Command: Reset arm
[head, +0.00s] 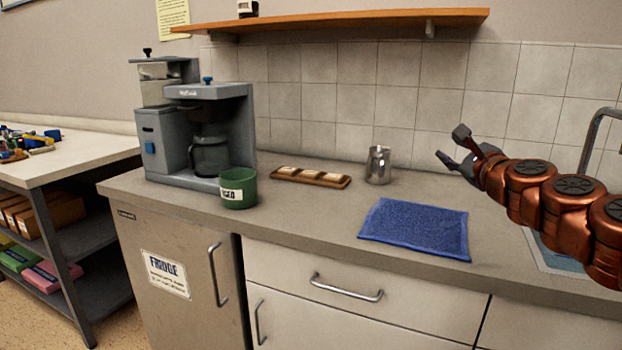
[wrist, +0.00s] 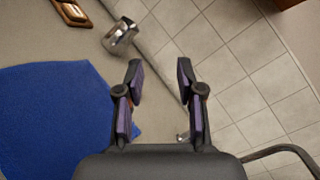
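My arm reaches in from the right edge in the head view, over the counter near the sink. My gripper (head: 448,146) is open and empty, with its fingers pointing left above the counter. In the wrist view my gripper (wrist: 160,75) shows its two fingers apart with nothing between them. A blue towel (head: 416,229) lies flat on the counter, below and left of my gripper; it also shows in the wrist view (wrist: 50,120). A steel jug (head: 378,165) stands left of my gripper, apart from it, and shows in the wrist view (wrist: 120,36).
A wooden tray (head: 310,177) with pale pieces, a green mug (head: 238,188) and a grey coffee machine (head: 203,130) stand to the left. A wooden shelf (head: 340,20) hangs above. A tap (head: 597,125) and sink (head: 552,256) are at right.

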